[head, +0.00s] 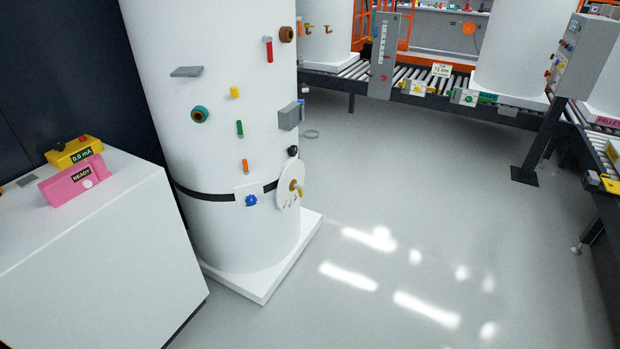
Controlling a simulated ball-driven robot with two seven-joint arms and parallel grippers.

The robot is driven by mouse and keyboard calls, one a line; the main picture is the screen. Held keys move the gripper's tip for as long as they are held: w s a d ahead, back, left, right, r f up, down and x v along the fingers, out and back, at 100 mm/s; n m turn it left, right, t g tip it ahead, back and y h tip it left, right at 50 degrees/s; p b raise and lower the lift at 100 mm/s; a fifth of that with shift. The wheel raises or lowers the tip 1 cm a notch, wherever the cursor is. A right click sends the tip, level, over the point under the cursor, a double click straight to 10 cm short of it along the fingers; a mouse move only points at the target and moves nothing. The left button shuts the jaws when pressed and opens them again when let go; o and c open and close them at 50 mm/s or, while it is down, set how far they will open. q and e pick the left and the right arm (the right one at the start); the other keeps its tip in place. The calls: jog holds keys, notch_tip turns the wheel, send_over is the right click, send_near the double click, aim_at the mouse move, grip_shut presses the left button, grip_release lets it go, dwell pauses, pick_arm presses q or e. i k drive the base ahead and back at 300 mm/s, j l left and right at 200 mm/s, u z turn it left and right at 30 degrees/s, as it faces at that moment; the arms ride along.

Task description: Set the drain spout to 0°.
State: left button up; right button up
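A white round dial plate (287,197) with dark marks is fixed low on the right side of the large white tank (225,130). A blue knob (251,200) on a white plate is left of the dial. Neither of my grippers is in view.
A white cabinet (95,245) with a pink READY box (73,182) and a yellow meter (76,151) stands at the left. The tank stands on a white square base (262,287). Roller conveyors (420,82) run along the back and right. The grey floor (420,210) between is clear.

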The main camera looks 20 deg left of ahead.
aim_at(296, 186)
jog(key=i+l+u, duration=0.1)
jog(key=i+u, duration=0.3)
jog(key=i+l+u, duration=0.25)
jog(key=i+u, duration=0.2)
jog(key=i+l+u, duration=0.8)
jog(key=l, duration=0.15)
jog(key=i+l+u, duration=0.25)
jog(key=l+u, duration=0.2)
jog(key=l, duration=0.1)
